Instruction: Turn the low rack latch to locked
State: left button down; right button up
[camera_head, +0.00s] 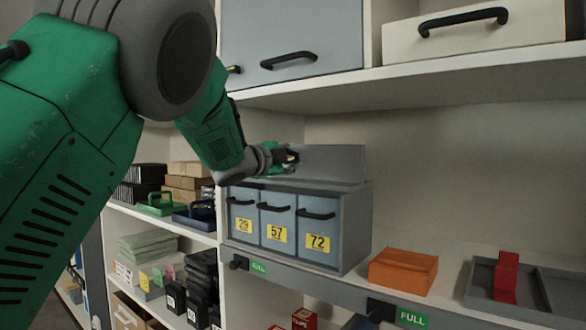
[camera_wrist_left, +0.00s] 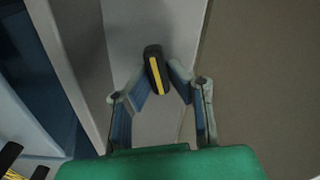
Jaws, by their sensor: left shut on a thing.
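The latch (camera_wrist_left: 156,69) is a black knob with a yellow stripe, set against a pale grey surface in the left wrist view. Its stripe runs nearly up and down there, slightly tilted. My left gripper (camera_wrist_left: 160,80) has its two fingers on either side of the knob and is shut on it. In the head view my left gripper (camera_head: 284,158) is by the grey panel (camera_head: 335,163) above the drawer unit, with a bit of black and yellow at its tips. No lock marking is readable. My right gripper is not in view.
A grey drawer unit (camera_head: 356,230) with labels 29, 57 and 72 stands just below the gripper. An orange block (camera_head: 403,271) and a grey tray (camera_head: 484,283) with a red piece (camera_head: 506,277) are to the right. A shelf (camera_head: 430,84) runs overhead.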

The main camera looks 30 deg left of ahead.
pick_arm(q)
jog(key=shift+f+m+b, duration=0.2)
jog(key=shift+m+b, duration=0.3)
jog(key=shift+m, duration=0.25)
jog(key=shift+f+m+b, duration=0.15)
jog(key=shift+m+b, duration=0.3)
jog(key=shift+m, duration=0.3)
jog(key=shift+f, duration=0.1)
jog(key=c, duration=1.5)
grip_release()
jog(key=shift+c, duration=0.2)
jog(key=shift+w, duration=0.1)
jog(key=shift+s, duration=0.45)
jog(key=s, duration=1.1)
jog(key=shift+a, duration=0.4)
